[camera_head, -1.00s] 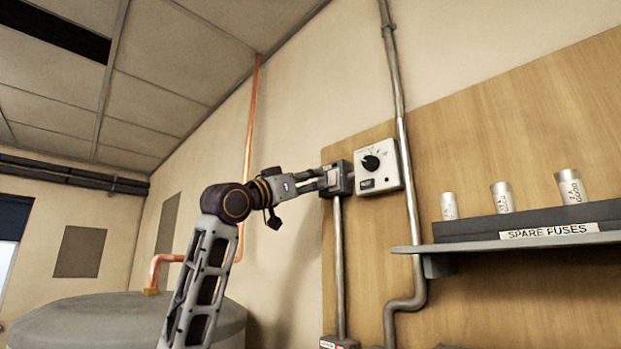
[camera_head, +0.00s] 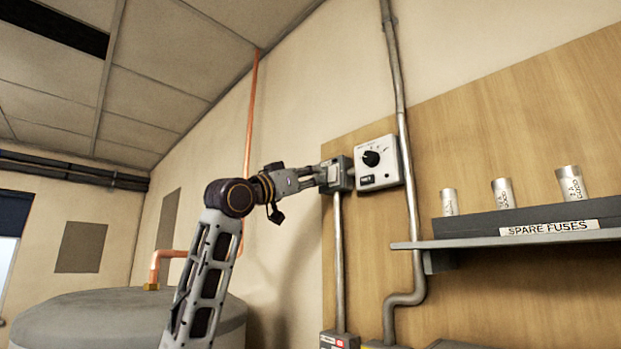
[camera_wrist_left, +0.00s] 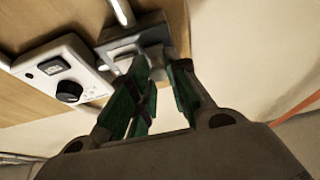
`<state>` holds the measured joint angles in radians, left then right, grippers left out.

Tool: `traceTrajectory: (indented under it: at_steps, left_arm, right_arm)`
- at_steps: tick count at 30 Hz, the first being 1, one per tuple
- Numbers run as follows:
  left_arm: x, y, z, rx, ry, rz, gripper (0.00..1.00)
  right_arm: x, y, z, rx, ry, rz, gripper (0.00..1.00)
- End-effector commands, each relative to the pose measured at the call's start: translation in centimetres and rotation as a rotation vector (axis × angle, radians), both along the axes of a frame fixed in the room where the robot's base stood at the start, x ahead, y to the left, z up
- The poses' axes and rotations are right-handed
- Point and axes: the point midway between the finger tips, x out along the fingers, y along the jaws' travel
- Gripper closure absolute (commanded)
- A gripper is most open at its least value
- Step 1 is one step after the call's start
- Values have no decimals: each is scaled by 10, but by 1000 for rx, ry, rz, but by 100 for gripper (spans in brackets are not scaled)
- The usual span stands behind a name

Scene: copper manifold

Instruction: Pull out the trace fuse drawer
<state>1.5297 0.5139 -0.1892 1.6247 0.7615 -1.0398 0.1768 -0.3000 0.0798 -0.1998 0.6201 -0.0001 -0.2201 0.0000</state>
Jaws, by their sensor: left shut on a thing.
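The trace fuse box (camera_head: 345,172) is a small box on the left edge of the wooden board, with a pipe running down from it. It also shows at the top of the left wrist view (camera_wrist_left: 118,47). My left gripper (camera_head: 322,178) reaches it from the left. In the left wrist view its green-lined fingers (camera_wrist_left: 155,75) are around a small part at the box's front, which I take as the trace fuse drawer. The fingers hide most of that part, and I cannot tell how far out it stands. My right gripper is not in view.
A white control unit (camera_head: 378,164) with a black knob sits just right of the box. A vertical pipe (camera_head: 410,210) runs beside it. A shelf (camera_head: 520,241) labelled SPARE FUSES holds three fuse cylinders. A grey tank (camera_head: 100,318) stands lower left.

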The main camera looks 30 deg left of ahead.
Motion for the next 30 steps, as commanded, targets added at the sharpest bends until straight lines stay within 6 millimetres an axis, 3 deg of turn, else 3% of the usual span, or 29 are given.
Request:
traceTrajectory:
  at_steps: [5, 12, 21, 22, 24, 27, 30]
  left_arm:
    - [-6, 2, 0, 0, -2, 0, 100]
    - [-29, 11, 0, 0, -3, 1, 100]
    - [-31, 11, 0, 1, 0, 0, 100]
    - [-31, 11, 0, 1, 0, 0, 80]
    - [-31, 11, 0, 1, 0, 0, 71]
    - [-31, 11, 0, 1, -1, 0, 60]
    - [-31, 11, 0, 1, -1, 0, 60]
  right_arm:
    - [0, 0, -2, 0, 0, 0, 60]
    - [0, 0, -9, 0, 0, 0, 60]
    - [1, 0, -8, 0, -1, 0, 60]
    - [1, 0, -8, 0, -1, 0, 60]
    - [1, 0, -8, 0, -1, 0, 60]
    - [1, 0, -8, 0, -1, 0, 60]
    - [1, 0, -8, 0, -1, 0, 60]
